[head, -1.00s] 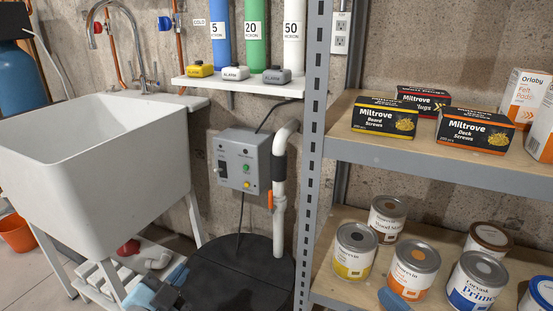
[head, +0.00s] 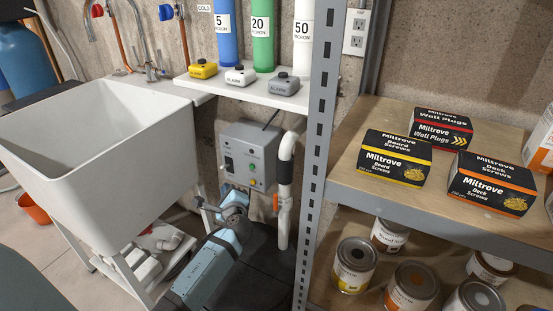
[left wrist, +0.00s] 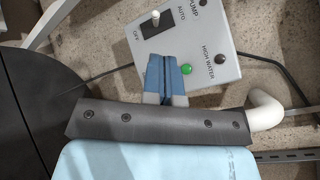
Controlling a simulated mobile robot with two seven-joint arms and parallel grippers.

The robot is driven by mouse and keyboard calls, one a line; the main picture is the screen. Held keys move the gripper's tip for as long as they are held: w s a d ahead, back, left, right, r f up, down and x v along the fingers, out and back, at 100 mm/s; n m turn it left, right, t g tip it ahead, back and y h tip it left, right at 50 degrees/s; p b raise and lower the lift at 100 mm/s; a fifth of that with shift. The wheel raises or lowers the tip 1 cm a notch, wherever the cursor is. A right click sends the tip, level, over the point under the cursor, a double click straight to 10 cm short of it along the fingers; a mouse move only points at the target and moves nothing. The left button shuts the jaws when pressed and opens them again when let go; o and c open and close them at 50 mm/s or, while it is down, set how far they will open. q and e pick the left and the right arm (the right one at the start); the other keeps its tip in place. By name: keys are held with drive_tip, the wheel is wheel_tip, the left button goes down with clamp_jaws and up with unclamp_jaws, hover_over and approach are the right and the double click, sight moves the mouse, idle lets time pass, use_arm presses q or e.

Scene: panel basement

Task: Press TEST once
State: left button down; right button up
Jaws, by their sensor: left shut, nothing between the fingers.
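The grey pump control box (head: 262,141) hangs on the wall behind the black sump lid. It also shows in the left wrist view (left wrist: 205,25), with a toggle switch (left wrist: 155,18), a green button or lamp (left wrist: 187,69) and a dark red one (left wrist: 220,60) by the HIGH WATER label. A yellow button (head: 253,182) sits low on its face in the head view; the wrist view does not show it. No TEST label is readable. My left gripper (head: 229,190) is shut and empty, in front of the box's lower part. Its blue fingertips (left wrist: 162,66) overlap the box's lower edge; contact cannot be told.
A white pipe (head: 284,220) rises right of the box. A metal shelf post (head: 316,150) stands farther right, with shelves of boxes and cans. A white sink (head: 100,150) is at left. A small shelf (head: 240,92) with alarm units is above.

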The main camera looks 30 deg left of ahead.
sight(252, 167)
use_arm(q)
drive_tip(key=shift+w, duration=0.15)
use_arm(e)
drive_tip(key=shift+d, duration=0.1)
use_arm(q)
drive_tip(key=w+a+b, duration=0.1)
drive_tip(key=w+b, duration=0.2)
drive_tip(key=w, duration=0.5)
drive_tip(key=shift+w, duration=0.35)
use_arm(e)
drive_tip(key=shift+s+a+r+t+y, duration=0.15)
drive_tip(key=shift+a+r+t+y, duration=0.15)
drive_tip(key=shift+a+y, duration=0.2)
drive_tip(key=shift+f, duration=0.2)
drive_tip(key=shift+r, duration=0.15)
idle(0.4)
use_arm(q)
drive_tip(key=shift+w, duration=0.15)
idle(0.6)
